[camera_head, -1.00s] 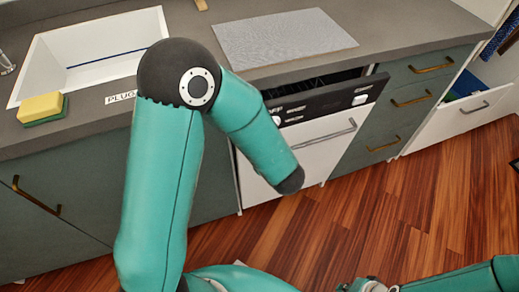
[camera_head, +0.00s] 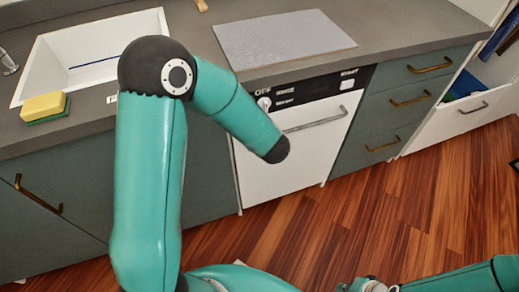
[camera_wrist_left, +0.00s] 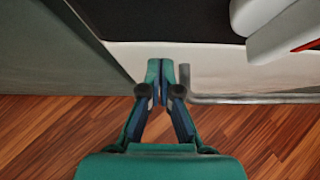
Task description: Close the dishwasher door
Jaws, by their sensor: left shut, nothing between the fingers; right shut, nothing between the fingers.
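The dishwasher door (camera_head: 300,168) is white with a black control panel (camera_head: 318,86) and a grey bar handle (camera_head: 325,119). In the head view it stands upright, looks level with the cabinet fronts, and no gap shows above it. My left arm crosses in front of its left part, and my left gripper is hidden there. In the left wrist view my left gripper (camera_wrist_left: 168,66) is shut and empty, its tips at the white door front just left of the handle (camera_wrist_left: 245,98); contact is unclear. My right gripper (camera_head: 366,286) is shut and empty at the bottom edge, away from the door.
A countertop with a sink (camera_head: 75,62), a yellow-green sponge (camera_head: 44,106) and a grey mat (camera_head: 282,38) lies above. Drawers (camera_head: 405,100) stand right of the dishwasher. A white drawer (camera_head: 462,116) at far right is open. The wooden floor (camera_head: 400,215) in front is clear.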

